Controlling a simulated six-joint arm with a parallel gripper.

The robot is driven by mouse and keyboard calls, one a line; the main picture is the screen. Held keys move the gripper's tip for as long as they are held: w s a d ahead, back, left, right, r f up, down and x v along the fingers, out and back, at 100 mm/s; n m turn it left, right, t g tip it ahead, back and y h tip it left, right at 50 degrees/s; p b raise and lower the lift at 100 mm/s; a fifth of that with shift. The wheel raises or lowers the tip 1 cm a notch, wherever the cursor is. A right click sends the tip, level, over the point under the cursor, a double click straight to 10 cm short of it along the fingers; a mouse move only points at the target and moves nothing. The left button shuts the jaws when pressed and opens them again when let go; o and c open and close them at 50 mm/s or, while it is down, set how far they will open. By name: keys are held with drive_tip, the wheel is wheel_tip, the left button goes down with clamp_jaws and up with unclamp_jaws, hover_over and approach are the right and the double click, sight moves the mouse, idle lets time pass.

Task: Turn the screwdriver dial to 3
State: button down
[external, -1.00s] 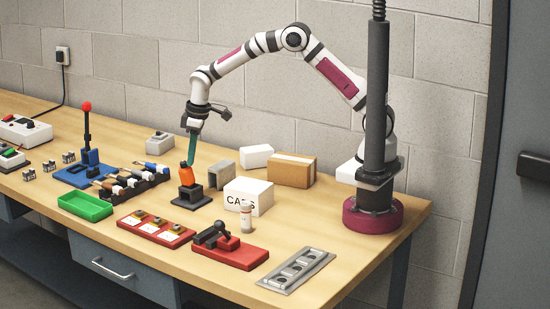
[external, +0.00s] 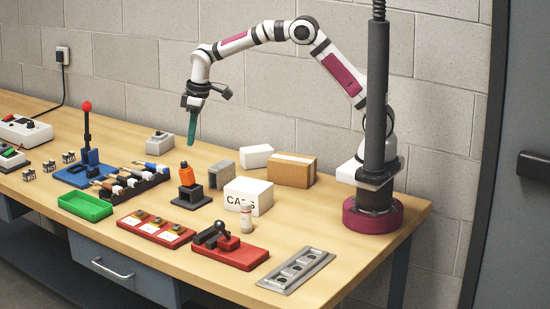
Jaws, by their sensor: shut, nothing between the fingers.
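The orange screwdriver (external: 187,173) stands upright in a black stand (external: 190,196) near the middle of the bench. Its dial and any numbers are too small to read. My gripper (external: 191,141), with teal fingers, points down above and slightly behind the screwdriver's top. It is shut and empty, and a gap shows between its tips and the screwdriver.
A grey block (external: 222,174) and a white box marked with letters (external: 248,197) stand just right of the stand. A rack of hand tools (external: 133,182) is to the left. A red tray (external: 156,228) and a green tray (external: 85,206) lie in front.

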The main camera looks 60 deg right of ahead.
sight(187, 168)
drive_tip(key=f, duration=0.2)
drive_tip(key=d+f+t, duration=0.1)
drive_tip(key=f, duration=0.1)
drive_tip(key=f+t, duration=0.1)
drive_tip(key=f, duration=0.1)
drive_tip(key=shift+w+d, duration=0.1)
drive_tip(key=shift+d, duration=0.15)
idle(0.3)
drive_tip(key=shift+w+a, duration=0.35)
drive_tip(key=shift+a, duration=0.15)
idle(0.8)
drive_tip(key=shift+s+a+f, duration=0.15)
drive_tip(key=shift+s+a, duration=0.2)
drive_tip(key=shift+a, duration=0.15)
idle(0.6)
